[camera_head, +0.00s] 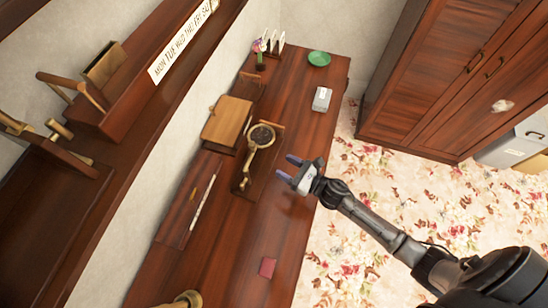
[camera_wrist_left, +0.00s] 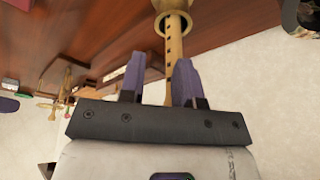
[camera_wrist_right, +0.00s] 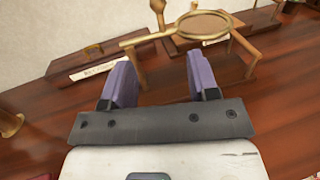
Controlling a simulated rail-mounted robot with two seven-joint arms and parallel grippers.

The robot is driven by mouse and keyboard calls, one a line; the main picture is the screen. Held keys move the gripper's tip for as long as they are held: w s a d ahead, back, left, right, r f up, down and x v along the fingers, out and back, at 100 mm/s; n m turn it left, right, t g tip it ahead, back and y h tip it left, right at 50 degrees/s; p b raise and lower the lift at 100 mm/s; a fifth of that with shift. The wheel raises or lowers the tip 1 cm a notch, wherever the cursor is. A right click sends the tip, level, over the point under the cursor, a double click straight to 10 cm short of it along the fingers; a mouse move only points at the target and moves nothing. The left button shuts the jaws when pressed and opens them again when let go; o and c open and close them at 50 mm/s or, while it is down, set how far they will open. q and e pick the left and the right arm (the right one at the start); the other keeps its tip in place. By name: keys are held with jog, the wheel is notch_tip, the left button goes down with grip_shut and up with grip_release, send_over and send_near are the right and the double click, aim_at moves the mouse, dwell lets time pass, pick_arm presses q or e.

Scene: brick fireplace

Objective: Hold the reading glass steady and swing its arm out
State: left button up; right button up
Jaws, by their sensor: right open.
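The reading glass (camera_head: 262,135) is a round lens in a brass ring on a brass arm, over a dark wooden base (camera_head: 268,165) on the desk. In the right wrist view the lens ring (camera_wrist_right: 203,25) is ahead of the fingers, its brass handle reaching left. My right gripper (camera_head: 290,168) is open and empty, just right of the base and apart from it. Its fingers show in the right wrist view (camera_wrist_right: 161,82).
A wooden box (camera_head: 228,122) stands left of the glass. A shelf (camera_head: 130,110) overhangs at left.

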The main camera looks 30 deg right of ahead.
aim_at(254, 149)
jog(key=p+x, duration=0.1)
jog(key=x, duration=1.2)
jog(key=shift+w+a+r, duration=0.1)
jog(key=shift+a, duration=0.05)
jog(key=shift+c, duration=0.5)
grip_shut()
